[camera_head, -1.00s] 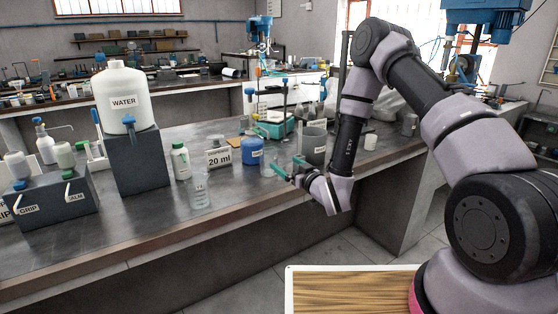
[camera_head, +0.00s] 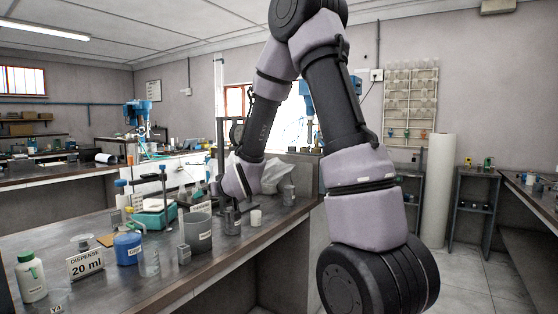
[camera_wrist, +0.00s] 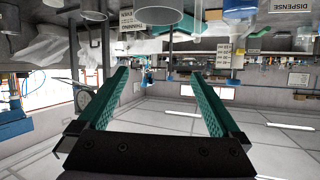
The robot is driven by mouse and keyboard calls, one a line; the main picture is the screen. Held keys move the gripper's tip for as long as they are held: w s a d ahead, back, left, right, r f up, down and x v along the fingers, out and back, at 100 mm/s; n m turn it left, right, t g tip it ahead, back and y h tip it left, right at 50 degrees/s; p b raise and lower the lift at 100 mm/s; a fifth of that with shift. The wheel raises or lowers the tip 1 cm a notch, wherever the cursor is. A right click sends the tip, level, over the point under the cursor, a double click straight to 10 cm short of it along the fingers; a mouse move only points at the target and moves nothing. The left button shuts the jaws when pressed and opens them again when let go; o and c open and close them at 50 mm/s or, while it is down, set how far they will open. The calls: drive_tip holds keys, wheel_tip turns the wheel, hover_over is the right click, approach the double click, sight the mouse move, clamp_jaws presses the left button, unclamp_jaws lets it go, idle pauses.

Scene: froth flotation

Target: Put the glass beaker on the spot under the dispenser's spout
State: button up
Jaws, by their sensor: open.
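A clear glass beaker (camera_head: 148,262) stands upright on the bench in the head view, just right of the blue jar. My gripper (camera_wrist: 159,70) is open in the wrist view, with nothing between its teal fingers. In the head view its fingers are hidden behind my wrist, over the right part of the bench and apart from the beaker. The "DISPENSE 20 ml" sign (camera_head: 85,263) stands on the bench at the lower left.
A blue jar (camera_head: 128,248) and a white bottle (camera_head: 31,277) stand left of the beaker. A teal-based device (camera_head: 155,217) is behind. Open floor lies right of the bench.

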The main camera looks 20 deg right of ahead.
drive_tip(key=s+d+r+m+g+h, duration=0.2)
drive_tip(key=s+d+r, duration=0.4)
drive_tip(key=s+r, duration=0.25)
drive_tip(key=s+d+r+m+g, duration=0.2)
drive_tip(key=s+r, duration=0.1)
drive_tip(key=s, duration=0.8)
drive_tip(key=s+d+r+m+g, duration=0.1)
drive_tip(key=s+r+m, duration=0.1)
drive_tip(key=s, duration=1)
drive_tip(key=shift+s+d+r+g+y, duration=0.2)
drive_tip(key=shift+d+r+g+y, duration=0.2)
drive_tip(key=shift+r, duration=0.5)
